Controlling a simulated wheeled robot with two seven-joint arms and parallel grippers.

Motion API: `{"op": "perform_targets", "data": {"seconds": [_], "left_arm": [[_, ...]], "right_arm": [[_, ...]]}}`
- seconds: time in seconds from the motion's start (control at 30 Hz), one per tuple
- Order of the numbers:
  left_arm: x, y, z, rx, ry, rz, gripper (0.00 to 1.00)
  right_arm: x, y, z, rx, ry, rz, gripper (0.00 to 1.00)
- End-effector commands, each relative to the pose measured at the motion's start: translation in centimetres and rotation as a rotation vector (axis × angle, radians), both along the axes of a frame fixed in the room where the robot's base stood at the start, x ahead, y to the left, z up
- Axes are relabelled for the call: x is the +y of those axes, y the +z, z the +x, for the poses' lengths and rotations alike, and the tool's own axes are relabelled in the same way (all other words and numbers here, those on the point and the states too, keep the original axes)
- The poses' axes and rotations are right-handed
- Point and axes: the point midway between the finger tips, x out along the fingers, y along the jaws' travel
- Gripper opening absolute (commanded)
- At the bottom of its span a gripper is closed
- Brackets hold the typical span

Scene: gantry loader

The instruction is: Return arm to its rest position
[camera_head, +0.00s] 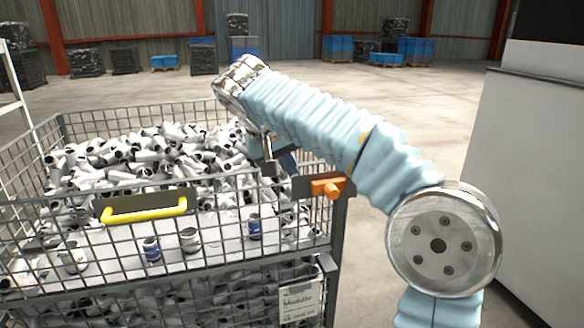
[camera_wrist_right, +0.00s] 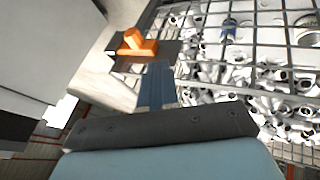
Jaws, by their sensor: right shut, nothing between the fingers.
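My right arm (camera_head: 310,118), in a light blue sleeve, comes in from the right in the head view and bends down over the near right corner of the wire mesh crate (camera_head: 63,127). My right gripper (camera_head: 268,168) is partly hidden behind the mesh and the arm. It is shut and empty, close to the crate's right side. In the wrist view the blue-grey fingers (camera_wrist_right: 156,86) lie together with nothing between them. An orange handle (camera_head: 327,188) on a dark plate sits just right of the gripper; it also shows in the wrist view (camera_wrist_right: 136,42). My left gripper is out of view.
The crate holds many white and grey pipe pieces (camera_head: 150,150). A yellow handle (camera_head: 145,212) and several small cylindrical parts are near its front. A large grey machine (camera_head: 530,150) stands at the right. Open floor (camera_head: 420,100) lies between; blue crates (camera_head: 415,48) stand far back.

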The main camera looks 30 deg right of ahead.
Motion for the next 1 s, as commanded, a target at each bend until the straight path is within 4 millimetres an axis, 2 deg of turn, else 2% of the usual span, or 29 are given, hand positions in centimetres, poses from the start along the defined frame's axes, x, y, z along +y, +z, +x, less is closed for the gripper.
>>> {"op": "perform_targets", "data": {"seconds": [0.43,0.5,0.57,0.67,0.77,0.8,0.87,0.9,0.97,1.0], "left_arm": [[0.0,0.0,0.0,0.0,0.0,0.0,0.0],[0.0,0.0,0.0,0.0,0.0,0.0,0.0],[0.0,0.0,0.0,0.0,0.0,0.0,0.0],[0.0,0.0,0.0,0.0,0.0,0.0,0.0],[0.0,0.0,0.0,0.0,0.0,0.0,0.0],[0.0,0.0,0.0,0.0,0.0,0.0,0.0],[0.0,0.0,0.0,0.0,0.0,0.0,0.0],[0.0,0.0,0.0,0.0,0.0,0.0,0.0],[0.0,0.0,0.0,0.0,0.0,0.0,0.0],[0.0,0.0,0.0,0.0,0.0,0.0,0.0]], "right_arm": [[0.0,-0.2,0.1,0.002,0.002,0.001,0.0],[0.4,-1.0,0.5,0.013,0.02,0.003,0.0],[1.0,-2.7,1.5,0.032,0.057,0.01,0.0],[3.1,-7.9,3.8,0.085,0.166,0.046,0.0],[6.1,-15.6,5.7,0.155,0.303,0.123,0.0],[7.3,-19.0,6.0,0.182,0.353,0.164,0.0],[9.2,-24.0,6.0,0.218,0.42,0.234,0.0],[10.5,-27.3,5.7,0.241,0.457,0.285,0.0],[12.3,-32.2,4.7,0.267,0.501,0.368,0.0],[13.5,-35.5,3.6,0.281,0.523,0.429,0.0]]}}
